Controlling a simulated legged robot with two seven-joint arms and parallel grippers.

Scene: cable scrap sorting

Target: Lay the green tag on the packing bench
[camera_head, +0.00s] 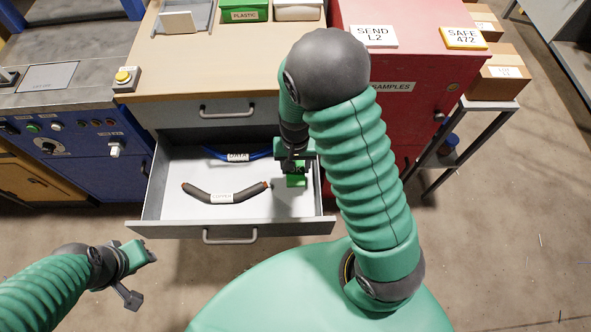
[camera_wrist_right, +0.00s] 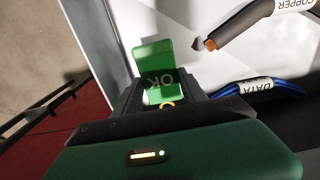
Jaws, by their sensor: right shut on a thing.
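The green tag (camera_head: 296,182) is held in my right gripper (camera_head: 295,171), over the right part of an open drawer (camera_head: 180,232). In the right wrist view the tag (camera_wrist_right: 152,58) reads "OK" and stands out between the fingers, which are shut on it. I cannot tell whether it touches the drawer floor. The bench (camera_head: 190,72) with a pale wooden top, likely the packing bench, is above the drawer. My left gripper (camera_head: 146,281) is open and empty, in front of the drawer at the lower left.
The drawer also holds a dark cable piece (camera_head: 224,196), labelled copper, and a blue cable (camera_head: 262,155), labelled data. A grey tray (camera_head: 183,18), a green bin (camera_head: 244,14) and a white bin (camera_head: 298,12) stand at the bench's back. A red cabinet (camera_head: 440,75) adjoins right.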

